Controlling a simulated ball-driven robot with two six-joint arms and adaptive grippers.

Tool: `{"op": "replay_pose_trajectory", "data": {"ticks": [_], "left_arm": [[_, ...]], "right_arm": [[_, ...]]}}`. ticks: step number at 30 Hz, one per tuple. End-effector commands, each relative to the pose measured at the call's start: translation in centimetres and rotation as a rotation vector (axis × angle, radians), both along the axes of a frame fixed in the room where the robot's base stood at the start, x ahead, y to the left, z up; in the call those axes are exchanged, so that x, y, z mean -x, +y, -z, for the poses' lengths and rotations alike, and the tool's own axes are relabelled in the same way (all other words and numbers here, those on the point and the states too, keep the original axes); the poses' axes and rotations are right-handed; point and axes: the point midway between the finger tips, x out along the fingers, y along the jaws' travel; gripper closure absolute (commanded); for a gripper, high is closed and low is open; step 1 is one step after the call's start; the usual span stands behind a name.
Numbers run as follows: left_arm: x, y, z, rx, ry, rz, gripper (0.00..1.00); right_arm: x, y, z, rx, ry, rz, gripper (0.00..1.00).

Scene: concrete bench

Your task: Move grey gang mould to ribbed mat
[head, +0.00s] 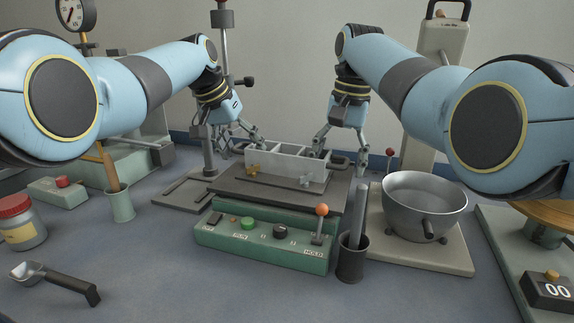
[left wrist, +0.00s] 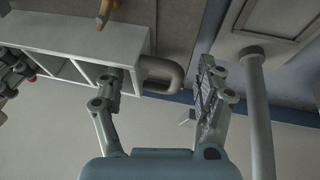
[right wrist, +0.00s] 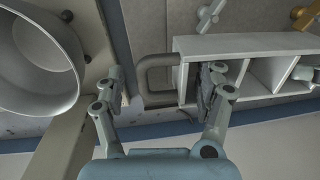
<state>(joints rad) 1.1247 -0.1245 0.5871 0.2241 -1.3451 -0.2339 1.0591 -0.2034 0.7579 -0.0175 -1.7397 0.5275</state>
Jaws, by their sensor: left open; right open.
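The grey gang mould (head: 283,163) is a long open-topped box with several compartments and a loop handle at each end. It rests on the dark plate (head: 278,195) of a green machine. My left gripper (head: 241,141) is open at the mould's left end; in the left wrist view the left handle (left wrist: 161,72) lies between its spread fingers. My right gripper (head: 338,154) is open at the right end; in the right wrist view the right handle (right wrist: 153,76) lies between its fingers. Each inner finger overlaps an end compartment. I cannot make out a ribbed mat.
A green control box (head: 262,245) with an orange-knobbed lever stands in front. A metal bowl (head: 425,205) on a scale and a dark cup (head: 351,262) are right. A column stand (head: 208,150) rises left. A scoop (head: 55,280) and jar (head: 20,225) lie front left. The front middle bench is clear.

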Motion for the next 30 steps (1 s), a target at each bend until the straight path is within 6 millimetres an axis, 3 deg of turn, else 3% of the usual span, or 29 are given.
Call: {"op": "replay_pose_trajectory", "data": {"ticks": [11,28,30], "left_arm": [[-0.13,-0.16,0.37,0.0,-0.001,0.0,0.28],[-0.14,-0.05,0.39,-0.001,-0.001,-0.001,1.0],[-0.14,-0.03,0.39,-0.001,-0.001,-0.001,1.0]], "right_arm": [[-0.01,0.03,0.46,0.0,-0.001,0.0,0.28],[-0.01,-0.04,0.44,0.002,0.001,0.001,1.0],[0.0,-0.07,0.45,0.002,0.001,0.001,1.0]]}}
